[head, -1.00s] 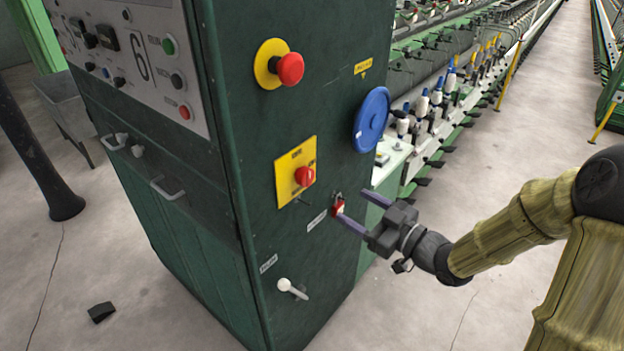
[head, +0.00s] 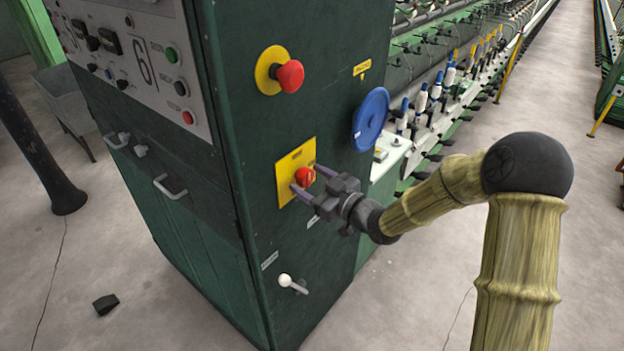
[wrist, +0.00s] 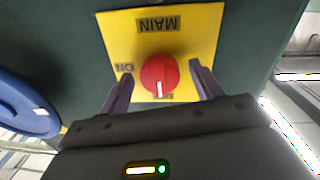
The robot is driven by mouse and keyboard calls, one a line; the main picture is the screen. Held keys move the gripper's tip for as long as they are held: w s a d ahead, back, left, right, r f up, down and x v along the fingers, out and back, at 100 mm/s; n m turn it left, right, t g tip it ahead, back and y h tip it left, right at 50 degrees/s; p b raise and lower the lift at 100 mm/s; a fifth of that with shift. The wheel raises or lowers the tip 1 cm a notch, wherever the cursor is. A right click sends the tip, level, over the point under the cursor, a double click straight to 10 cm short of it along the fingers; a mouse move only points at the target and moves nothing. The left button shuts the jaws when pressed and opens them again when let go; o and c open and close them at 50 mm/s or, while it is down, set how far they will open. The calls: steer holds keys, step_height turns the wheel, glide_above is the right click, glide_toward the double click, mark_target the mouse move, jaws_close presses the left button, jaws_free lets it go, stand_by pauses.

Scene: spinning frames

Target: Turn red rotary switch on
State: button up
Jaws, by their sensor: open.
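The red rotary switch (head: 304,177) sits on a yellow plate (head: 286,163) on the side of the green cabinet. In the wrist view the red knob (wrist: 159,73) is round with a white mark pointing down in the picture. Its plate (wrist: 200,22) reads MAIN and ON, upside down; a label below the knob is partly hidden. My gripper (head: 304,180) is at the switch, jaws open. In the wrist view its two purple fingers (wrist: 160,88) stand on either side of the knob, with gaps showing between them and it.
A red mushroom button (head: 290,76) is above the switch. A blue handwheel (head: 371,119) is on the right, and a white-knobbed lever (head: 286,281) is below. The green cabinet (head: 240,235) is a flat wall in front of my gripper. Open floor lies at right.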

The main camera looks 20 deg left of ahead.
steer(key=shift+c, duration=0.5)
steer(key=c, duration=0.9)
steer(key=shift+m, duration=0.4)
steer(key=m+p, duration=0.1)
steer(key=m, duration=0.3)
steer(key=shift+r+p, duration=0.15)
steer(key=shift+p, duration=0.2)
steer(key=m+p, duration=0.2)
steer(key=m, duration=0.2)
steer(key=shift+m, duration=0.3)
steer(key=m+p, duration=0.2)
steer(key=m, duration=0.2)
steer(key=shift+w+r+g, duration=0.1)
steer(key=shift+g, duration=0.3)
steer(key=shift+m+p, duration=0.85)
steer(key=shift+m, duration=1.15)
